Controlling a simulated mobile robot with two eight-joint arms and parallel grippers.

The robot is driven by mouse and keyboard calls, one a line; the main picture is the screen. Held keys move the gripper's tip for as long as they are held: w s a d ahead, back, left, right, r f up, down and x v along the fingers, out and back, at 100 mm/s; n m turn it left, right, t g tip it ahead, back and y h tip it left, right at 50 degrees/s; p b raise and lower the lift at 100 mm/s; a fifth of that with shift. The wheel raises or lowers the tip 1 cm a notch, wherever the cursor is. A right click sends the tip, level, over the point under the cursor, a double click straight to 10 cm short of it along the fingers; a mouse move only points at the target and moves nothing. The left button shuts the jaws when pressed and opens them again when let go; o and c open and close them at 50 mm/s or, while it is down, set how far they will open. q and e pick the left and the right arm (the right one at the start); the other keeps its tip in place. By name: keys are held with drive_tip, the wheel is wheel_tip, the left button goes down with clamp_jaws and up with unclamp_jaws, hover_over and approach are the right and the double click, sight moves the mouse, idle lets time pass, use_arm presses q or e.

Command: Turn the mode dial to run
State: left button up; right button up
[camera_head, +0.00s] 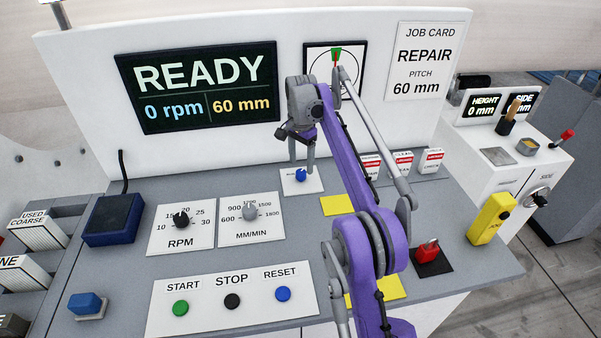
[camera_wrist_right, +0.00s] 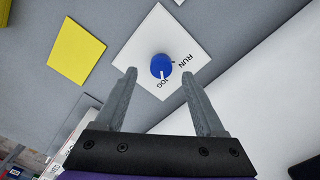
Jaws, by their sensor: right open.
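The mode dial is a blue knob (camera_wrist_right: 161,66) on a square white plate (camera_wrist_right: 148,38) lettered RUN and JOG. In the wrist view its pale pointer mark is on the side toward JOG. The knob also shows in the head view (camera_head: 300,174), on its plate (camera_head: 312,185) on the grey console. My right gripper (camera_head: 301,160) is open over the dial, and in the wrist view its two fingers (camera_wrist_right: 159,76) stand on either side of the knob. I cannot tell whether they touch it. My left gripper is not in view.
A display (camera_head: 200,90) reads READY, 0 rpm, 60 mm. An RPM dial (camera_head: 180,220) and a MM/MIN dial (camera_head: 250,212) sit left of the mode dial. A yellow square (camera_head: 336,205) lies to its right. START, STOP and RESET buttons (camera_head: 232,301) are in front.

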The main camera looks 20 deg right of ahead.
sight(301, 172)
drive_tip(key=shift+f, duration=1.65)
clamp_jaws()
